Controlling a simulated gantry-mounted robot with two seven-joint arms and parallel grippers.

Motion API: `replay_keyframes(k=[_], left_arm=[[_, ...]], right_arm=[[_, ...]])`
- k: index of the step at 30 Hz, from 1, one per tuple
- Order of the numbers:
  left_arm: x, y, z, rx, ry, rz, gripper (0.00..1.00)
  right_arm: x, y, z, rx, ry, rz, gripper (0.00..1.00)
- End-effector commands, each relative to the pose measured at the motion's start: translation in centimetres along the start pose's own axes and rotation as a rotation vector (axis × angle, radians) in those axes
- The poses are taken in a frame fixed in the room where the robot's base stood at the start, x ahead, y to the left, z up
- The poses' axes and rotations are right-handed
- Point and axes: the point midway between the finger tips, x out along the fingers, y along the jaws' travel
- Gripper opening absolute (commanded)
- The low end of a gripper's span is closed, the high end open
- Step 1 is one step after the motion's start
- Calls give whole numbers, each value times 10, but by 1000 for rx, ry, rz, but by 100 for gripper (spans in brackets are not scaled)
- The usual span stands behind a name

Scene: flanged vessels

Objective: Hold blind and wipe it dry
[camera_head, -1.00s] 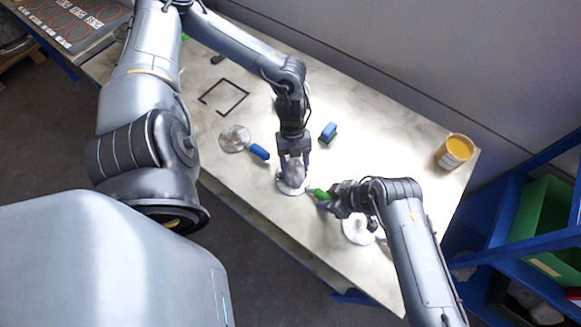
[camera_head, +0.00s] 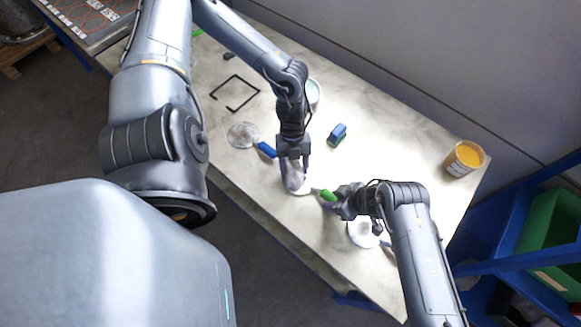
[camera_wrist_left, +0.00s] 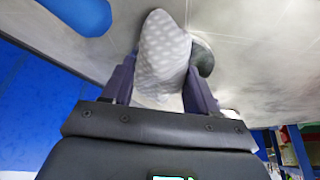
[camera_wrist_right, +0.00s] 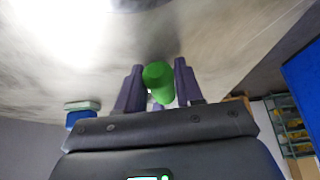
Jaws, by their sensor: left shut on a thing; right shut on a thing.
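My left gripper (camera_head: 293,168) is shut on a pale dotted cloth (camera_wrist_left: 162,55). In the head view the cloth is over a pale round disc (camera_head: 305,191), apparently the blind, and hides much of it. Part of a grey round edge shows behind the cloth in the left wrist view (camera_wrist_left: 203,57). My right gripper (camera_head: 337,203) is shut on a green handle (camera_wrist_right: 158,80), which points toward that disc from the right. The green handle also shows in the head view (camera_head: 328,195). Whether the cloth presses on the disc cannot be told.
A clear round disc (camera_head: 241,135) with a blue handle (camera_head: 267,150) lies left of my left gripper. Another pale disc (camera_head: 361,234) lies partly under my right arm. A blue block (camera_head: 338,134), a yellow tub (camera_head: 465,158) and a black square outline (camera_head: 214,97) are on the table (camera_head: 400,135).

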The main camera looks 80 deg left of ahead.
Motion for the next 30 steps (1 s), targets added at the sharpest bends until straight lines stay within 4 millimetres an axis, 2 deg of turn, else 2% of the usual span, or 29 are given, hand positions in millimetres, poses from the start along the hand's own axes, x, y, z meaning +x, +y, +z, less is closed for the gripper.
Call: replay_keyframes(k=[8,12,30], left_arm=[[-8,-16,18,-1,0,-3,30],[-29,-14,9,3,-3,-1,30],[-76,-14,-11,1,-1,-2,30]], right_arm=[[0,0,-1,-1,1,-1,12],[0,0,0,0,1,-1,12],[0,0,0,0,0,0,12]])
